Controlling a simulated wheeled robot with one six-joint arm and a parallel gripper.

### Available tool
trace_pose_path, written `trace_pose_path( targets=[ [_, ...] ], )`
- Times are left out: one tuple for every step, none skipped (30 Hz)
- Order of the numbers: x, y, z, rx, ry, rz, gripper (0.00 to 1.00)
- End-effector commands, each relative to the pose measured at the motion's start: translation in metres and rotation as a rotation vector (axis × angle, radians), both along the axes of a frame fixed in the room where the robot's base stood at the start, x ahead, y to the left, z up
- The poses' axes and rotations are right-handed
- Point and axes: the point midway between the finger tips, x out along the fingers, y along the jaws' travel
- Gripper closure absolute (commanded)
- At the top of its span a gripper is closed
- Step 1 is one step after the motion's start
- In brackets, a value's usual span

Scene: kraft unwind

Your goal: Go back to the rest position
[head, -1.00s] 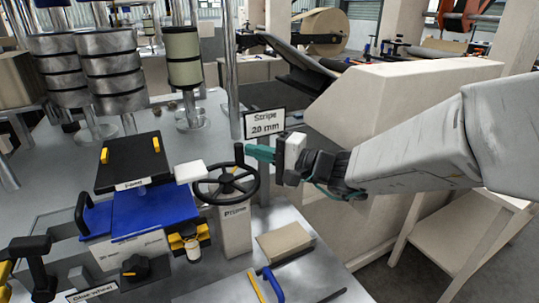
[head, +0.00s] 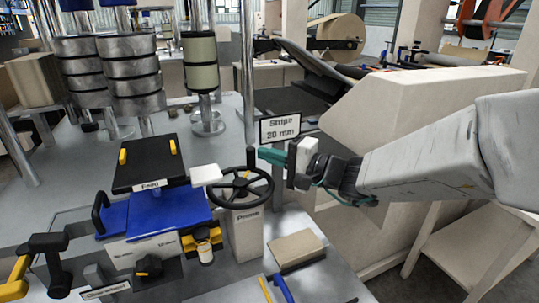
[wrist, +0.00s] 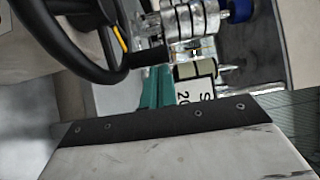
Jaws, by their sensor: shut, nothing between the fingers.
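My gripper (head: 268,155) is at the right of the machine in the head view, with its teal fingers together and nothing between them. It is raised near the "Stripe 20 mm" sign (head: 280,129), just in front of and below it. The black "Prime" handwheel (head: 240,185) on its pale post is a little to the left of the fingertips. In the wrist view the teal fingers (wrist: 155,88) point toward the machine, with the dark wheel rim (wrist: 75,45) at the upper left.
A blue feed unit with a black plate (head: 145,163) stands left of the wheel. A tan block (head: 297,250) lies on the front table. Metal rollers (head: 130,70) stand behind. A large cream housing (head: 420,110) is behind my arm, with a cream side table (head: 470,250) below it.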

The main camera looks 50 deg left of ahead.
Motion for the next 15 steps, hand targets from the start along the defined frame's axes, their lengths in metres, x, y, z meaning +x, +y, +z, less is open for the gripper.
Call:
trace_pose_path(
  targets=[
    [0.003,-0.005,0.0,0.0,0.0,-0.002,1.0],
    [0.005,-0.008,0.0,-0.001,0.0,-0.003,1.0],
    [0.008,-0.014,0.001,0.0,0.0,-0.004,1.0],
    [0.011,-0.019,0.001,0.001,0.001,-0.005,1.0],
    [0.013,-0.024,0.001,0.0,0.001,-0.005,1.0],
    [0.017,-0.031,0.0,-0.001,0.002,-0.006,1.0],
    [0.019,-0.036,0.0,0.0,0.001,-0.007,1.0],
    [0.021,-0.041,0.001,0.0,0.001,-0.006,1.0],
    [0.023,-0.047,0.001,0.0,0.001,-0.005,1.0],
    [0.026,-0.051,0.0,0.0,0.001,-0.006,1.0],
    [0.028,-0.055,0.0,-0.001,0.002,-0.007,1.0],
    [0.029,-0.059,0.0,-0.001,0.002,-0.006,1.0],
    [0.03,-0.062,0.0,-0.001,0.002,-0.005,1.0],
    [0.031,-0.064,0.0,0.0,0.001,-0.005,1.0],
    [0.032,-0.067,0.0,0.001,0.0,-0.004,1.0]
  ],
)
